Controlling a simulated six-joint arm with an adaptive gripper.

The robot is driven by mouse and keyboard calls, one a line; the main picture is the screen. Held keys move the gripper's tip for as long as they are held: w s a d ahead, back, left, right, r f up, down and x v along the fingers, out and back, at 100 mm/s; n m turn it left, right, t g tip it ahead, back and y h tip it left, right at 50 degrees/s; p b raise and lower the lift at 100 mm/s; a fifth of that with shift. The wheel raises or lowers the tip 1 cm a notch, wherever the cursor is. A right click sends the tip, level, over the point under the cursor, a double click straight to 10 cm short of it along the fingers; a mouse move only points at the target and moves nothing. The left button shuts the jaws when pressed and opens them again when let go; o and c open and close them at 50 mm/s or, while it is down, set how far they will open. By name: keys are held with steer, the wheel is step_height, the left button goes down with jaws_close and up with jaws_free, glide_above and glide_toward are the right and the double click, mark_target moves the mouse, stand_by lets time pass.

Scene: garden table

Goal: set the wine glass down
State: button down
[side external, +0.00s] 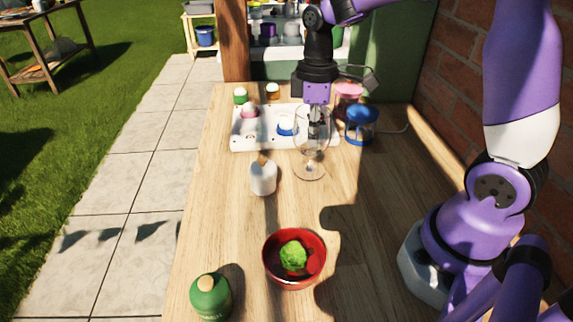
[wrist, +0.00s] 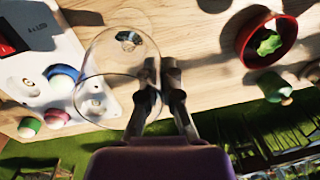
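The clear wine glass (side external: 310,168) is upright beneath my gripper (side external: 318,125) in the side view, with its round foot low over the bare wood. I cannot tell whether the foot touches the table. In the wrist view the glass (wrist: 106,58) shows as two overlapping transparent circles left of the fingers. My gripper (wrist: 161,72) has its two fingers close together at the right edge of the bowl, apparently pinching its wall. The bowl is partly hidden by the fingers. The wooden table (side external: 225,225) lies below.
A white tray (side external: 240,143) with several small items lies behind the glass. Nearer are a red bowl (side external: 271,271) and green bottle (side external: 210,300). Wood between glass and bowl is clear.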

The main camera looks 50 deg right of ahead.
steer(key=shift+f, duration=0.2)
steer(key=c, duration=1)
jaws_free()
steer(key=shift+c, duration=0.2)
steer(key=shift+r, duration=0.1)
step_height(320, 180, up, 8)
steer(key=shift+d+f, duration=0.1)
steer(key=s+a+m+t+h, duration=0.1)
steer(key=s+a+m+t, duration=0.2)
steer(key=s+m+t, duration=0.3)
steer(key=shift+s+m, duration=0.7)
steer(key=shift+s, duration=0.75)
